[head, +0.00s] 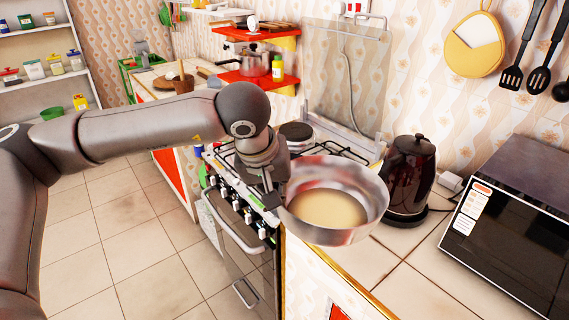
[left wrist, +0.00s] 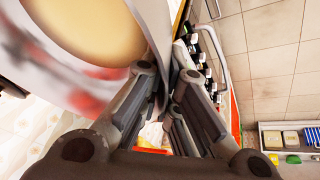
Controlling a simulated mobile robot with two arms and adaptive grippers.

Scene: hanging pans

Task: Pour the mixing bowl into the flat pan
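The mixing bowl (head: 368,212) is shiny metal and holds a pale beige content (head: 328,207). It is held in the air, above the counter by the stove, roughly upright with a slight tilt. My left gripper (head: 279,193) is shut on the bowl's left rim. In the left wrist view the bowl wall (left wrist: 152,22) runs down between the fingers (left wrist: 168,82), with the beige content at upper left. A dark round flat thing (head: 296,131) sits on the stove behind the bowl; I cannot tell if it is the flat pan. My right gripper is not in view.
The stove (head: 240,215) with knobs and grates is left of and behind the bowl. A dark kettle (head: 409,175) stands close to the bowl's right. A microwave (head: 515,235) is farther right. Bare tiled counter (head: 410,275) lies in front. Red shelves (head: 258,78) hang behind.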

